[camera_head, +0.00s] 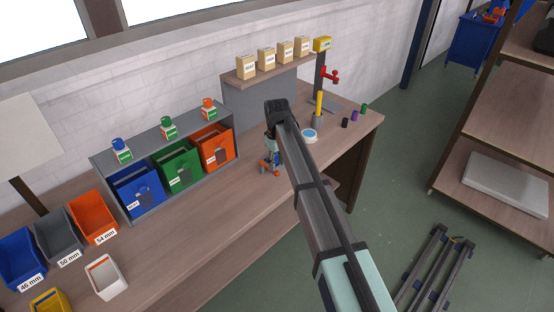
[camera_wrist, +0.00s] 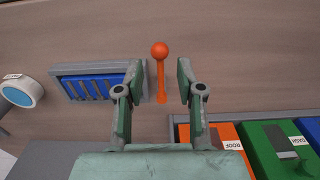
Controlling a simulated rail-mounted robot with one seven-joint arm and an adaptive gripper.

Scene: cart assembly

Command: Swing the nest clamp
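The nest clamp shows in the wrist view as an orange lever (camera_wrist: 161,82) with a round orange ball (camera_wrist: 160,50) at its end. Beside it on the left is a grey-framed blue nest (camera_wrist: 92,84) with several dark slots or bars. My gripper (camera_wrist: 157,82) is open, with its two green-grey fingers on either side of the lever and a gap visible on both sides. In the head view my gripper (camera_head: 272,132) is over the bench, and orange clamp parts (camera_head: 270,167) show just below it, partly hidden by my arm.
Blue, green and orange bins (camera_head: 217,147) stand in a grey rack left of the clamp; the orange bin (camera_wrist: 222,134) is close to my gripper in the wrist view. A white round container (camera_head: 309,135) and a post with a red fixture (camera_head: 330,75) stand to the right.

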